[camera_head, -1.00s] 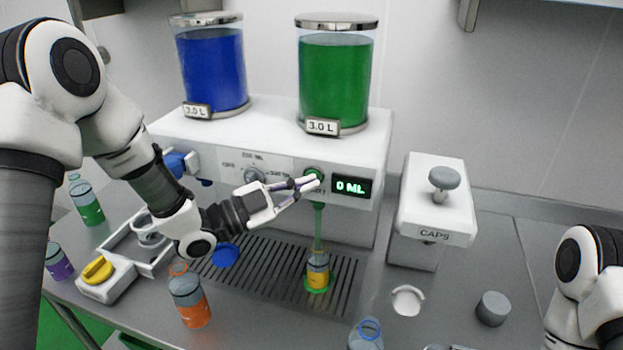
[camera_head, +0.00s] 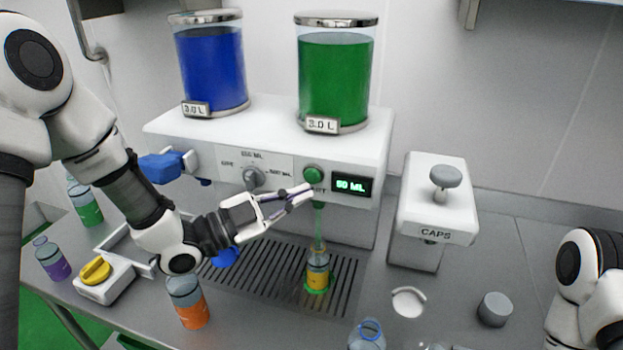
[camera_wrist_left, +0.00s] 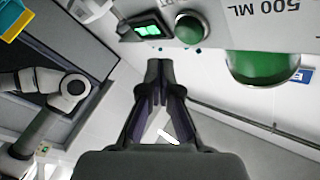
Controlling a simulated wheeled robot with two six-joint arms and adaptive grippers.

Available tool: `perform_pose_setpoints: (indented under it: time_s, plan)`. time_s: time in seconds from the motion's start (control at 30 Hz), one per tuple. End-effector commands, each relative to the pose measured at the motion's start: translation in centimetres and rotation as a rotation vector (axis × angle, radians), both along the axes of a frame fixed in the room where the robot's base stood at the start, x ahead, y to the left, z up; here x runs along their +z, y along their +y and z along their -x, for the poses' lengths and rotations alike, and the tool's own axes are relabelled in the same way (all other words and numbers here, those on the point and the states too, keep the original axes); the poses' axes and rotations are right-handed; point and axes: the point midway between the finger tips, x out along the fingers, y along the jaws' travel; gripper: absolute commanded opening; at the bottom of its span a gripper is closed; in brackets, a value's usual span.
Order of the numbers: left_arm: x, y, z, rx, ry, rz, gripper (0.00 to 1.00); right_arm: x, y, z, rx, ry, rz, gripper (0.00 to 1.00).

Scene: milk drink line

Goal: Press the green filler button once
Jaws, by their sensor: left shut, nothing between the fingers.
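The green filler button (camera_head: 313,174) is on the front of the white filling machine (camera_head: 270,130), left of a display (camera_head: 351,185) that reads 50 ML. In the left wrist view the button (camera_wrist_left: 190,28) lies beyond the fingertips, beside the lit display (camera_wrist_left: 148,30). My left gripper (camera_head: 306,193) is shut and empty, just below and left of the button and apart from it. My right gripper is out of view.
Blue (camera_head: 211,70) and green (camera_head: 336,80) tanks stand on the machine. A knob (camera_head: 254,177) is left of the button. The CAPS box (camera_head: 436,210) stands right. An orange bottle (camera_head: 192,305) stands in front, below my left arm.

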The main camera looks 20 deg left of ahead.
Motion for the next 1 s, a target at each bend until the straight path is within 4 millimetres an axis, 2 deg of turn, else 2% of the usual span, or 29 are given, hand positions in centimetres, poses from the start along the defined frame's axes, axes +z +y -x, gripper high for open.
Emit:
perform_pose_setpoints:
  time_s: [0.3, 1.0]
  plan:
    - [0.0, 0.1, 2.8, -0.001, 0.001, 0.002, 0.0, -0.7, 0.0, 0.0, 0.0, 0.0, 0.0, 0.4]
    - [0.0, 0.1, 2.9, -0.001, -0.001, 0.001, 0.0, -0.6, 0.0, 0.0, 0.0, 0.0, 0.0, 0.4]
